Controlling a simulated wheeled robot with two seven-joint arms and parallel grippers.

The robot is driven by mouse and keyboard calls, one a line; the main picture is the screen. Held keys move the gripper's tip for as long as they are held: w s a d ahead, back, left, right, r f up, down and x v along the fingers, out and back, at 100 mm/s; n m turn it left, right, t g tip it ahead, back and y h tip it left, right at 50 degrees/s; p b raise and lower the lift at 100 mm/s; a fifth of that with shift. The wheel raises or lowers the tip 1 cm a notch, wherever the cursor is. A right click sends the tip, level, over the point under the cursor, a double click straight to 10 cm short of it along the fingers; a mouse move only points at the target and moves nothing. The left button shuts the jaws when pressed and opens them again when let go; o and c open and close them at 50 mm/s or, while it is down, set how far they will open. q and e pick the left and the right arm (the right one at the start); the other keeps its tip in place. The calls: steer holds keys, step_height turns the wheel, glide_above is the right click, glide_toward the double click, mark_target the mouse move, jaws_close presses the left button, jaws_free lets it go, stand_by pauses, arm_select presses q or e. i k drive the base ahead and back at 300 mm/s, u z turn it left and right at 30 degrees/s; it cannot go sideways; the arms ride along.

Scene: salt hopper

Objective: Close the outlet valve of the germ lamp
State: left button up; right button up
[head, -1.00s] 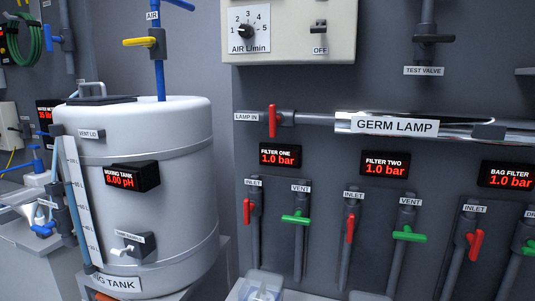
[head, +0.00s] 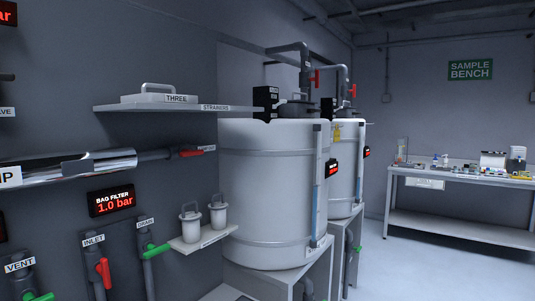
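The germ lamp (head: 112,161) is a shiny metal tube on the grey wall at the left of the head view, with only the end of its label showing. From its right end a dark pipe (head: 155,155) runs to a red valve handle (head: 188,153), which lies nearly in line with the pipe. A small white label (head: 209,148) sits just right of the handle, too small to read. Neither of my grippers is in view.
Below the lamp are a bag filter display (head: 111,201) and red and green valve handles. A strainer shelf (head: 180,108) juts out above, and a small shelf (head: 203,240) with two white pots below. White tanks (head: 262,190) stand to the right; open floor (head: 430,270) lies beyond.

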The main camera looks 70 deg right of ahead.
mark_target(185, 153)
steer(key=z, duration=3.4)
steer(key=i, duration=2.6)
steer(key=u, duration=3.35)
